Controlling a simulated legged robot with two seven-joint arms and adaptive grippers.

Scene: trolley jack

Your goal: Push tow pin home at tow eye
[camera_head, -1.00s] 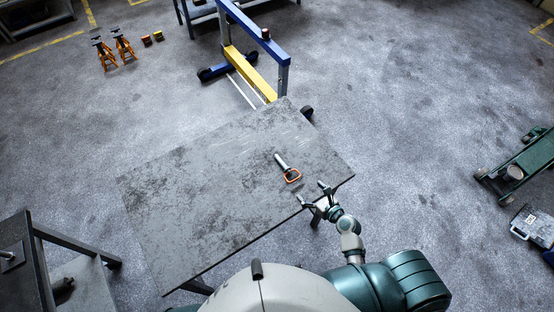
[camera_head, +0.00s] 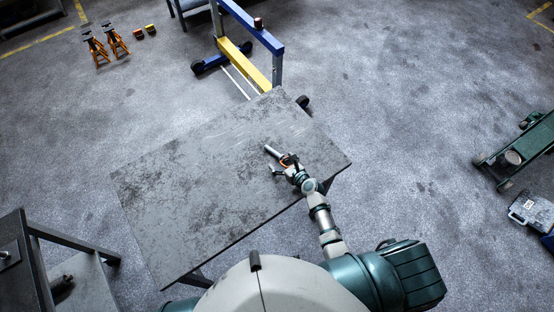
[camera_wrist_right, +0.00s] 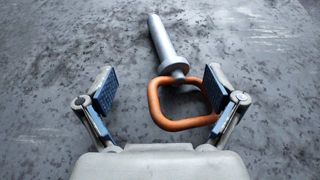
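The tow pin (camera_head: 272,151) lies on the metal table, a grey shaft with an orange loop handle. In the right wrist view the tow pin (camera_wrist_right: 162,40) points away from me, and its orange handle (camera_wrist_right: 156,104) is nearest. My right gripper (camera_head: 284,166) is low over the table at the handle. In the wrist view the open right gripper (camera_wrist_right: 160,88) has its fingers spread either side of the handle, the right finger close to or touching the loop's right side. I cannot identify a tow eye. My left gripper is not in view.
The metal table (camera_head: 190,200) is otherwise bare. A blue and yellow hoist (camera_head: 255,65) stands behind it. A green trolley jack (camera_head: 520,150) and a grey case (camera_head: 530,212) are on the floor at right. Orange axle stands (camera_head: 105,42) are at back left.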

